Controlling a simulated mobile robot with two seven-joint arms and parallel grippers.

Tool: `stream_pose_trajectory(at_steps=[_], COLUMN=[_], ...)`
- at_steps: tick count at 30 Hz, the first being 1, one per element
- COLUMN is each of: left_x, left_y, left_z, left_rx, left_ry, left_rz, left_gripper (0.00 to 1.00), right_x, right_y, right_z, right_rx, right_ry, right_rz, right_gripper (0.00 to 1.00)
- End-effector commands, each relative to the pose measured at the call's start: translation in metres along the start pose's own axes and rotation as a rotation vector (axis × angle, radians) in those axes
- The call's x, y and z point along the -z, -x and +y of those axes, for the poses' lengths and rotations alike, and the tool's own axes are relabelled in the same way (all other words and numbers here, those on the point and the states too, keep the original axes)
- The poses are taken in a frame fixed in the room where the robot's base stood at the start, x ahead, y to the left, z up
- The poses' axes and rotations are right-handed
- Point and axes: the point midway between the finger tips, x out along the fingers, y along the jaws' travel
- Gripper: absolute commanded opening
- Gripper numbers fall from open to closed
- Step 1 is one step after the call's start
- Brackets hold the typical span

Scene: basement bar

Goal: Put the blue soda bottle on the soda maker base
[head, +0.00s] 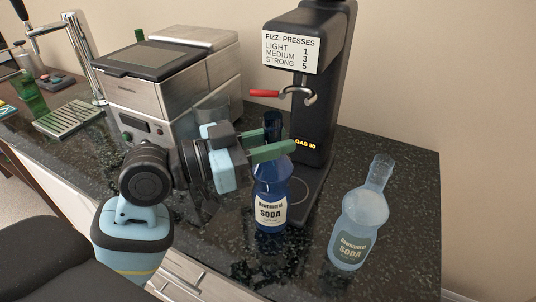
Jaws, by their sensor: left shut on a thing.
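The dark blue soda bottle (270,188) with a white SODA label stands upright, at or just above the counter, at the left front of the soda maker base (315,187). I cannot tell whether its bottom touches anything. My left gripper (276,144) is shut on the blue bottle near its neck, its green fingers coming from the left. The black soda maker (318,103) stands behind with a red-handled lever and a sign. Its base plate shows a ring mark, partly hidden by the bottle. My right gripper is out of view.
A pale, clear soda bottle (358,220) stands to the right of the base. A steel coffee machine (165,75) stands behind my left arm. A tap and drip tray (68,119) are at the far left. The dark counter (412,190) is clear at the right.

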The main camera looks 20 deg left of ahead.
Motion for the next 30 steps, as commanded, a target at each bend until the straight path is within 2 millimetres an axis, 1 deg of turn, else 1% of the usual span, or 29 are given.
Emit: stream_pose_trajectory(at_steps=[3, 9, 13, 21, 30], left_x=[0.005, 0.005, 0.004, 0.004, 0.005], left_y=[-0.017, -0.037, -0.043, -0.046, -0.07], left_z=[-0.015, -0.033, -0.038, -0.042, -0.063], left_rx=[0.001, 0.0, 0.0, 0.001, 0.001], left_ry=[-0.001, -0.003, -0.003, -0.004, -0.002], left_rz=[0.01, 0.01, 0.009, 0.009, 0.01], left_gripper=[0.0, 0.0, 0.0, 0.0, 0.0], right_x=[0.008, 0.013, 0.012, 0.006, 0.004], right_y=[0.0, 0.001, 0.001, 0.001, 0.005], right_z=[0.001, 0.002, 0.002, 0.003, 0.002], right_rx=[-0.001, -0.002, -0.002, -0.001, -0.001], right_ry=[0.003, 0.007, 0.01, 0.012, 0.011], right_rz=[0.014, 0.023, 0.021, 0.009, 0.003], right_gripper=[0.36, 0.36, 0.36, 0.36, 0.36])
